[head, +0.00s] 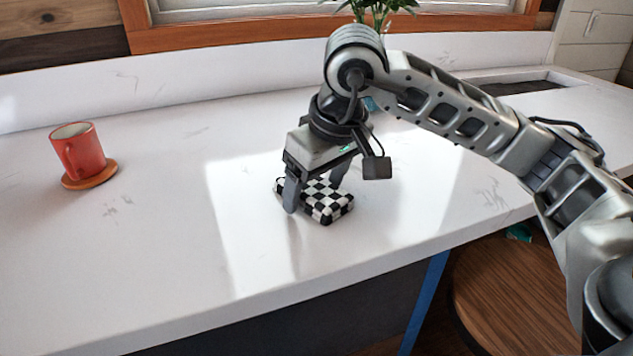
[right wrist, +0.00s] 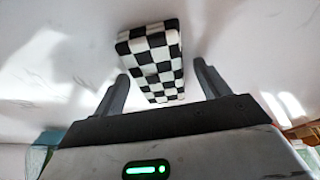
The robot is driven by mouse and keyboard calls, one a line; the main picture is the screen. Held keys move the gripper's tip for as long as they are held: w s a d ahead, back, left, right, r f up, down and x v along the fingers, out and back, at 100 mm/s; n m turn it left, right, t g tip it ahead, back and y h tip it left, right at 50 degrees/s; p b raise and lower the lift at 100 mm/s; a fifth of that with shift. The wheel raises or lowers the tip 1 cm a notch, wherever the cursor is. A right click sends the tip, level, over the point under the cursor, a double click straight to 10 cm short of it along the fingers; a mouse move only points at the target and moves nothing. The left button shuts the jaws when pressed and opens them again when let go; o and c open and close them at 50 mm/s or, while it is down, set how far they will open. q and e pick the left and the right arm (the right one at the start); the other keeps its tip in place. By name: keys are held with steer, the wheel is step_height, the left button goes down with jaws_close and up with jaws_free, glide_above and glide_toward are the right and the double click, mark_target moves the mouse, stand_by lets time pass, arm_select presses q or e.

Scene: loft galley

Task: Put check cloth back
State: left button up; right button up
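The check cloth (head: 326,203) is a folded black-and-white checked block lying on the white counter. My right gripper (head: 314,190) is above it with its fingers pointing down, one on each side of the cloth. In the right wrist view the cloth (right wrist: 152,62) lies between and beyond the two open fingers of the gripper (right wrist: 162,85). Gaps show between the fingers and the cloth there. My left gripper is not in view.
A red mug (head: 78,150) stands on an orange coaster (head: 90,175) at the left of the white counter (head: 160,240). A green plant (head: 378,10) stands at the back, behind my right arm. A round wooden stool (head: 515,295) is below the front edge.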

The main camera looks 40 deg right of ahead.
steer(key=shift+r, duration=0.5)
steer(key=p+v, duration=0.1)
steer(key=v, duration=1)
steer(key=shift+s, duration=0.2)
steer(key=shift+r, duration=0.1)
